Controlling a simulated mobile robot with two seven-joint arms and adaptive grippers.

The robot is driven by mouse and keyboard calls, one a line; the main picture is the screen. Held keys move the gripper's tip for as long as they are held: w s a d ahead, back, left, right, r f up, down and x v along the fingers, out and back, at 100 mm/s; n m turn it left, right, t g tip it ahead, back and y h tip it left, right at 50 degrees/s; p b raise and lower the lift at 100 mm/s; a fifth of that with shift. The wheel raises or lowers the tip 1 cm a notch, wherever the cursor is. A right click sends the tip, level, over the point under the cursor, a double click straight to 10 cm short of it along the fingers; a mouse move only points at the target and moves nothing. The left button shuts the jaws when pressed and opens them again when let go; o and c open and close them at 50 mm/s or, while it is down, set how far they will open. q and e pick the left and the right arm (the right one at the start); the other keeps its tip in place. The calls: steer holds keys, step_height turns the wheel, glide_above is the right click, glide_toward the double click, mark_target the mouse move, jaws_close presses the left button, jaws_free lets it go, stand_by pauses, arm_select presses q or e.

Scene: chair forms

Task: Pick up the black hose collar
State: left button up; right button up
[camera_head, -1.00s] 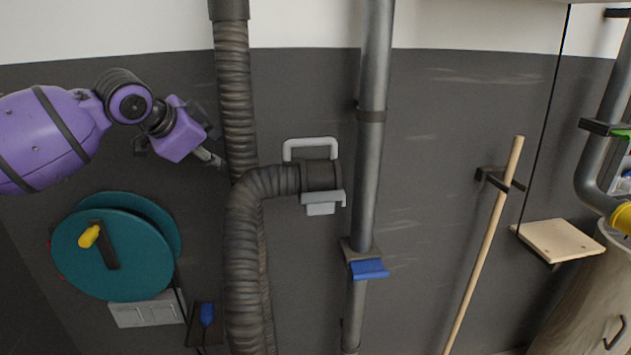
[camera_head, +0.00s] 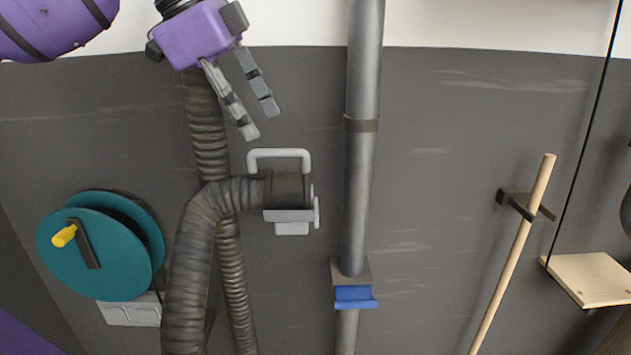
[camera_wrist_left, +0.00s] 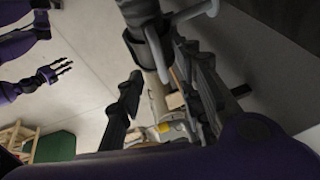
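The black hose collar (camera_head: 288,189) is a short dark cylinder at the end of a bent ribbed hose (camera_head: 199,220). It sits in a light grey holder (camera_head: 291,216), with a grey looped handle (camera_head: 279,154) above it. My left gripper (camera_head: 257,122) is above and left of the collar, fingers pointing down toward it. It is open, empty and apart from the collar. In the left wrist view its two dark fingers (camera_wrist_left: 163,112) are spread, with the dark hose end near the top. My right gripper (camera_wrist_left: 57,70) looks small there, its fingers apart and empty.
A grey vertical pipe (camera_head: 361,190) with a blue clip (camera_head: 355,297) stands just right of the collar. A teal reel (camera_head: 95,250) is at the left. A wooden pole (camera_head: 512,255) and a small wooden shelf (camera_head: 590,278) are at the right.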

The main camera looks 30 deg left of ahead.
mark_target(271, 150)
arm_select(q)
steer(key=shift+w+d+f, duration=0.3)
steer(key=shift+w+f, duration=0.1)
steer(key=shift+w, duration=0.1)
steer(key=x, duration=0.6)
steer(key=shift+s+f+b, duration=0.2)
steer(key=shift+s+b, duration=0.05)
steer(key=shift+b, duration=0.15)
steer(key=shift+w+d+f, duration=0.1)
steer(key=shift+f, duration=0.1)
jaws_close()
arm_select(e)
steer(key=shift+s+d+f, duration=0.15)
steer(key=shift+s+f, duration=0.7)
steer(key=shift+s, duration=0.15)
